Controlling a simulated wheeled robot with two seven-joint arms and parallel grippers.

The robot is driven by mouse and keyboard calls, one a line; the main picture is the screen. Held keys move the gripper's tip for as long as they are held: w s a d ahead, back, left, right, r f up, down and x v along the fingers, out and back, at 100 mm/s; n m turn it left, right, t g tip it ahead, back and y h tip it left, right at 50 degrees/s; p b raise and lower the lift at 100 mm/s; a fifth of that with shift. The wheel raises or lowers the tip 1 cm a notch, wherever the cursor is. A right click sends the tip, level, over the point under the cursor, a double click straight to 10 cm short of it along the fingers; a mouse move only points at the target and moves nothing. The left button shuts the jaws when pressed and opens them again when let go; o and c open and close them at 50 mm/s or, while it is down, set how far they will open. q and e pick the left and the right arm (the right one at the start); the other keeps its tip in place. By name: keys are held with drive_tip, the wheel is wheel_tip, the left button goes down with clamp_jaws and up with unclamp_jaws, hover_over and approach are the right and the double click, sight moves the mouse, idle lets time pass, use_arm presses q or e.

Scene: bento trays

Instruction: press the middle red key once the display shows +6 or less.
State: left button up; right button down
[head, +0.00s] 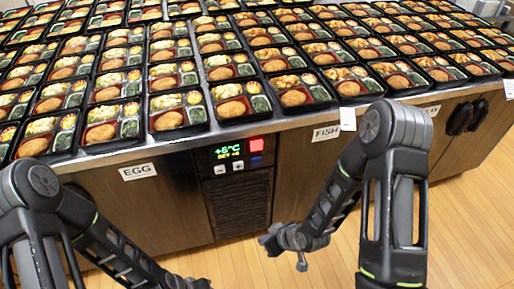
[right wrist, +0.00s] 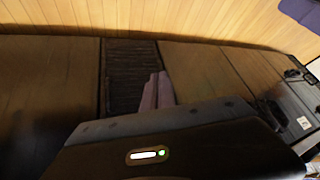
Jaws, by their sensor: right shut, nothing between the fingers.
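The control panel's display (head: 229,151) on the counter front reads about +6°C in green, with a smaller SET line beneath that is hard to read. The red key (head: 256,145) is lit at the display's right, with a dark blue key (head: 257,161) below it. Small minus (head: 220,170) and plus (head: 238,166) keys sit under the display. My right gripper (head: 283,246) is below and right of the panel, apart from the keys; its fingers (right wrist: 157,92) are shut and empty in the right wrist view. My left gripper (head: 190,284) is partly cut off at the bottom edge.
Rows of bento trays (head: 180,112) cover the counter top. The front carries EGG (head: 138,172) and FISH (head: 326,133) labels. A dark louvred grille (head: 241,208) lies below the panel. Wooden floor (head: 455,220) is clear at the right.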

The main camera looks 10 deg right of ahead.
sight(257, 145)
drive_tip(key=w+d+r+n+t+y, duration=0.2)
drive_tip(key=w+r+n, duration=0.4)
drive_tip(key=r+n, duration=0.2)
drive_tip(key=w+d+r+n+t+y+b, duration=0.1)
drive_tip(key=w+d+r+n+t+y, duration=0.1)
drive_tip(key=w+r+n, duration=0.4)
drive_tip(key=r+n, duration=0.1)
drive_tip(key=n, duration=0.2)
drive_tip(key=shift+d+r+y, duration=0.25)
drive_tip(key=shift+r+y, duration=0.05)
drive_tip(key=shift+r, duration=0.05)
drive_tip(key=shift+w, duration=0.1)
drive_tip(key=w, duration=0.8)
drive_tip(key=shift+w+a, duration=0.3)
drive_tip(key=shift+w, duration=0.05)
idle(0.6)
drive_tip(key=shift+w, duration=0.4)
